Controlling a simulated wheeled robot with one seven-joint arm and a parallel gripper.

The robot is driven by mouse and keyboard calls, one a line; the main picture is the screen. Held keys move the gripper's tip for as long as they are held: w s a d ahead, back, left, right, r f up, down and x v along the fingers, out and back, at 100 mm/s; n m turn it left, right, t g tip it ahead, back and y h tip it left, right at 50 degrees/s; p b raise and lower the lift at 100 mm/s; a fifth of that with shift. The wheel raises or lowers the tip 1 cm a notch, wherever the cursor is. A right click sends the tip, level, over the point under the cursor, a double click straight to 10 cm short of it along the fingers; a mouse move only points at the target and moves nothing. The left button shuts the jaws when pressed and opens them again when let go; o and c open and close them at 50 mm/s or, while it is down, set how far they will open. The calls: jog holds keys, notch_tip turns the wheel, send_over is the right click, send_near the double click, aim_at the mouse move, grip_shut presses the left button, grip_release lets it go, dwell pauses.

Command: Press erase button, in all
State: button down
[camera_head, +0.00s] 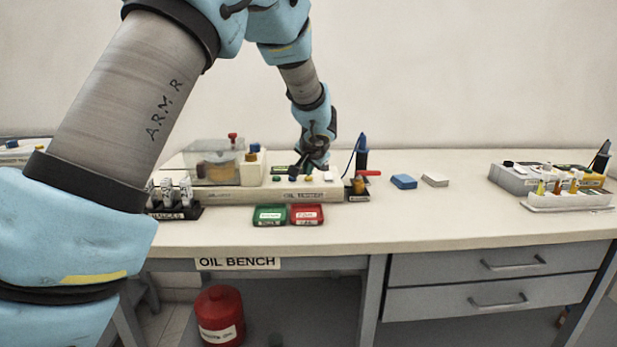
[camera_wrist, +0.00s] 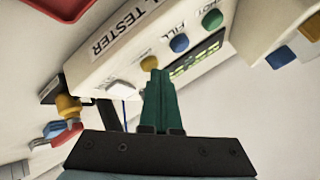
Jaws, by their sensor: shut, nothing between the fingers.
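The oil tester, a long cream box, (camera_head: 240,196) lies on the bench and also fills the upper part of the wrist view (camera_wrist: 112,62). Its panel has a row of buttons: a blue-green one (camera_wrist: 212,19), a blue one (camera_wrist: 179,43) by the word FILL, a yellow one (camera_wrist: 149,62) and a white one (camera_wrist: 122,87). I cannot read an erase label on any of them. A dark display (camera_wrist: 197,58) lies beside the row. My gripper (camera_wrist: 158,73) is shut and empty, its tips close by the yellow button; I cannot tell whether they touch it.
Green (camera_head: 270,215) and red (camera_head: 307,214) trays lie in front of the tester. A rack of vials (camera_head: 176,197) stands left, a pen-like blue tool (camera_head: 361,152) right. Blue (camera_head: 404,181) and white (camera_head: 435,180) pads lie farther right. The bench right of these is clear up to another device (camera_head: 540,178).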

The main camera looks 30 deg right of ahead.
aim_at(308, 182)
jog(key=shift+r, duration=0.7)
jog(key=shift+p, duration=0.3)
notch_tip(308, 182, up, 5)
jog(key=p, duration=0.3)
dwell(0.5)
